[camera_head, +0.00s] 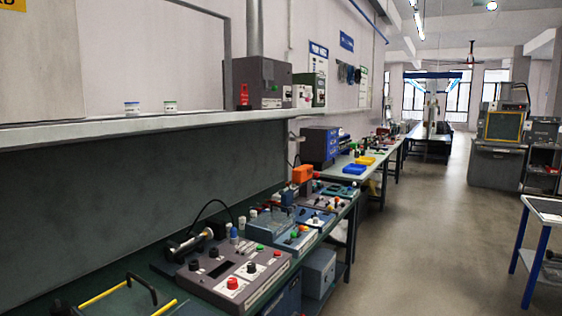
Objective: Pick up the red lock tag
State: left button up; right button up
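A small upright red object that looks like the red lock tag (244,96) shows near the right end of the long raised shelf (150,125). It is in front of a dark grey box (270,76). It is small in the picture, and I cannot tell whether it stands on the shelf or hangs on the box. Neither of my grippers is in view.
Below, a workbench holds a grey control box (232,272) with knobs and other equipment. A blue-legged table (540,232) stands at right. The floor (430,235) between is clear.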

aim_at(244, 96)
jog(key=i+l+z, duration=0.5)
jog(key=i+z, duration=0.15)
jog(key=i, duration=0.2)
jog(key=i+z, duration=0.2)
jog(key=i, duration=1.05)
jog(key=i+u, duration=0.45)
jog(key=i+l+u, duration=0.25)
jog(key=i+u, duration=0.35)
jog(key=u, duration=0.3)
jog(key=i+u, duration=0.15)
jog(key=u, duration=0.25)
jog(key=i+l+u, duration=0.1)
jog(key=u, duration=0.35)
